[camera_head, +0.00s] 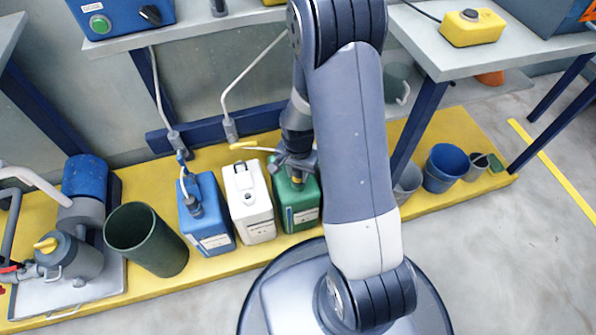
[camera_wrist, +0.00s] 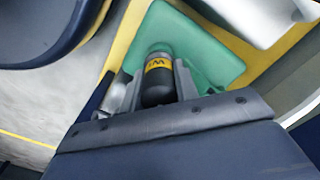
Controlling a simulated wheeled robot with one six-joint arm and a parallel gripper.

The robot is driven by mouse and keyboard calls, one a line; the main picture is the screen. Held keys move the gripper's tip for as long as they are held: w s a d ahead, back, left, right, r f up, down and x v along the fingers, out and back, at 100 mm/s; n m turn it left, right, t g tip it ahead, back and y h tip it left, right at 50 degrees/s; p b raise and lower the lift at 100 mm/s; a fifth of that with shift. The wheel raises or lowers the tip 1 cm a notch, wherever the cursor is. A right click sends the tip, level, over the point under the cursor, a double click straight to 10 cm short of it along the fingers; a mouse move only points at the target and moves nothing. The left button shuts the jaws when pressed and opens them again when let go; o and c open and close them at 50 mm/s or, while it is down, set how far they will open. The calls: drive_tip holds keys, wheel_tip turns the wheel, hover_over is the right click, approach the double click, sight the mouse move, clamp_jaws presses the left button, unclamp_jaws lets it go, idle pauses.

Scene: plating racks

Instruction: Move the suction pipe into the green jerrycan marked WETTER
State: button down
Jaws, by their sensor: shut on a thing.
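The green jerrycan (camera_head: 303,211) stands on the yellow platform, right of the white jerrycan. My gripper (camera_head: 296,168) is directly above its top. The gripper is shut on the suction pipe, whose yellow hose (camera_head: 258,148) runs left to a grey wall fitting. In the wrist view, the pipe's dark head (camera_wrist: 157,92) with a yellow lettered band sits between the fingers (camera_wrist: 157,95), over the green jerrycan (camera_wrist: 205,55). The pipe's lower end and the jerrycan's mouth are hidden, so I cannot tell how far the pipe is in. The jerrycan's label is too small to read.
The white jerrycan (camera_head: 248,205) stands close on the left, with an open mouth. The blue jerrycan (camera_head: 207,222) beside it holds another pipe with a blue hose. A dark green bin (camera_head: 150,243) is further left. A blue table leg (camera_head: 418,128) and buckets (camera_head: 446,170) are on the right.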

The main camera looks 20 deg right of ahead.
drive_tip(key=shift+f+b, duration=0.35)
drive_tip(key=shift+f, duration=0.15)
drive_tip(key=c, duration=1)
unclamp_jaws()
wheel_tip(320, 180, up, 11)
drive_tip(key=p, duration=0.4)
drive_tip(key=shift+p, duration=0.35)
wheel_tip(320, 180, down, 10)
drive_tip(key=b, duration=0.4)
drive_tip(key=shift+f, duration=0.15)
